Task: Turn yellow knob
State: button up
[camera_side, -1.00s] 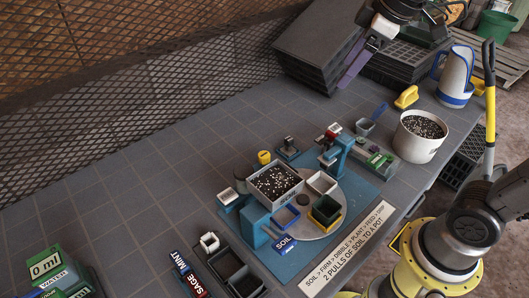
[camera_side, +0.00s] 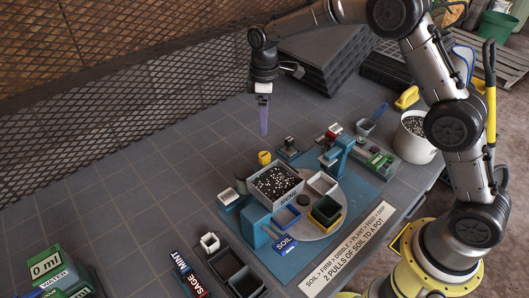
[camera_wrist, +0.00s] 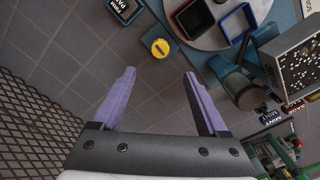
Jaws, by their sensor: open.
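The yellow knob (camera_side: 264,157) stands at the back edge of the blue mat, behind the soil box (camera_side: 277,183). In the wrist view the yellow knob (camera_wrist: 160,47) sits on a small dark teal base, ahead of the fingers and between their lines. My gripper (camera_side: 263,130) points down above and behind the knob, clear of it. In the wrist view my gripper (camera_wrist: 157,75) shows two purple fingers spread wide, with nothing between them.
A grey turntable (camera_side: 308,226) carries square pots in front of the soil box. A teal post (camera_side: 338,152) stands right of the knob. A white soil bucket (camera_side: 412,145) stands farther right. The tiled table left of the knob is clear.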

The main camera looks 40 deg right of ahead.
aim_at(264, 155)
notch_tip(264, 155, down, 13)
jog(key=shift+f, duration=0.1)
dwell(0.3)
jog(key=shift+c, duration=0.2)
grip_shut()
